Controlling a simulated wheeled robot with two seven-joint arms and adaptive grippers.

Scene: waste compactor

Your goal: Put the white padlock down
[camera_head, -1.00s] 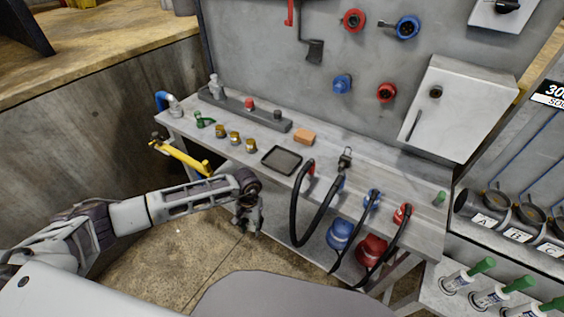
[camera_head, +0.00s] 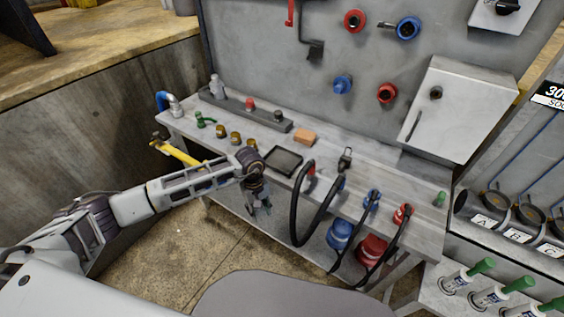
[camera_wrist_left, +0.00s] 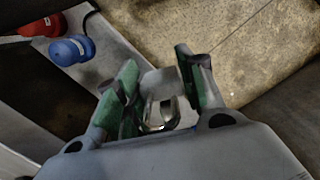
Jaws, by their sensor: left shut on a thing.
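My left gripper (camera_head: 261,207) hangs just in front of the bench's front edge, pointing down, left of the black hoses. In the left wrist view, its green-padded fingers (camera_wrist_left: 157,74) are shut on the white padlock (camera_wrist_left: 158,82). The padlock's pale body sits between the fingers, and its metal shackle (camera_wrist_left: 160,115) is toward the palm. In the head view I cannot make out the padlock at the gripper. The grey bench top (camera_head: 225,158) is behind the gripper. My right gripper is not in view.
A black tray (camera_head: 283,160), an orange block (camera_head: 304,136), brass-coloured pieces (camera_head: 235,138) and a dark padlock-like item (camera_head: 345,158) sit on the bench. Black hoses (camera_head: 299,205) loop over its front edge. A yellow-handled tool (camera_head: 177,152) is at the left. Blue (camera_head: 340,235) and red (camera_head: 371,248) connectors sit below.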

